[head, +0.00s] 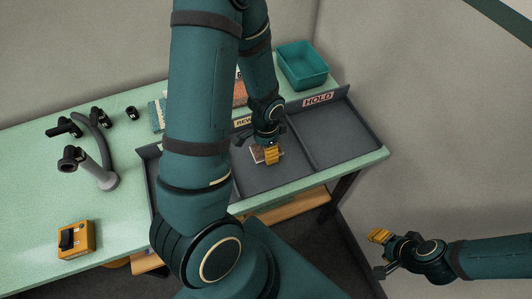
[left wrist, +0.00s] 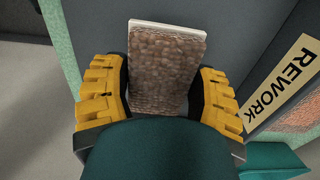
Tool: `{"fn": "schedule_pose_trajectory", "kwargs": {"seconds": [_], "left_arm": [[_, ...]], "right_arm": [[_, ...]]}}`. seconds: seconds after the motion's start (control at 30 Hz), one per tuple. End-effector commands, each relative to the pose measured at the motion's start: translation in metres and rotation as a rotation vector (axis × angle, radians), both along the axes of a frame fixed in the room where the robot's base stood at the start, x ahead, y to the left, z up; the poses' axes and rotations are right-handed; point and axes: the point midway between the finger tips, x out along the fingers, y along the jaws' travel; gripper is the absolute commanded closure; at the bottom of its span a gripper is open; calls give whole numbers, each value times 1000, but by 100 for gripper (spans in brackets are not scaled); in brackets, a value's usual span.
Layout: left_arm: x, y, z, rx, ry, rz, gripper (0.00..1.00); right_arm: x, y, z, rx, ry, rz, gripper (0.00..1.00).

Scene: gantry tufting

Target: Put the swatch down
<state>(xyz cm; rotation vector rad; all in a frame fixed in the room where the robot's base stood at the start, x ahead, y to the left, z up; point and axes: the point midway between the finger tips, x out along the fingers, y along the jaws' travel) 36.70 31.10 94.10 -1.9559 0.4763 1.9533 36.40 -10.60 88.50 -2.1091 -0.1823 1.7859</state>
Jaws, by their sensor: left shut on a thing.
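The swatch (head: 257,155) is a small brown, pebbly-textured piece with a pale edge. My left gripper (head: 270,154) is shut on it, and the left wrist view shows the swatch (left wrist: 166,70) between the two yellow fingers. It is over the middle compartment of the grey sorting tray (head: 262,180), the one behind which the REWORK label (head: 243,121) stands. I cannot tell whether the swatch touches the tray floor. My right gripper (head: 380,254) is at the lower right, off the table, with its fingers apart and empty.
The HOLD compartment (head: 335,135) to the right is empty. My left arm hides much of the tray's left part. A teal bin (head: 303,65) stands at the back right. A grey stand with black parts (head: 95,165) and a yellow box (head: 76,240) are on the green table's left.

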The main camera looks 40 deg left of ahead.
Motion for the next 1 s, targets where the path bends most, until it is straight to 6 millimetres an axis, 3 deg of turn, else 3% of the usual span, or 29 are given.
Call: {"fn": "schedule_pose_trajectory", "kwargs": {"seconds": [0.2,0.67,0.7,0.77,1.0], "left_arm": [[0,0,-30,0,3,-1,61],[0,0,-36,0,0,0,61],[0,0,-36,0,0,0,28],[0,0,-35,0,0,0,7],[0,0,-35,0,0,0,6]], "right_arm": [[0,0,-5,-1,0,0,53],[0,0,-9,-2,1,0,53],[0,0,-9,-2,1,0,53],[0,0,-9,-2,1,0,53],[0,0,-8,-2,0,0,53]]}}
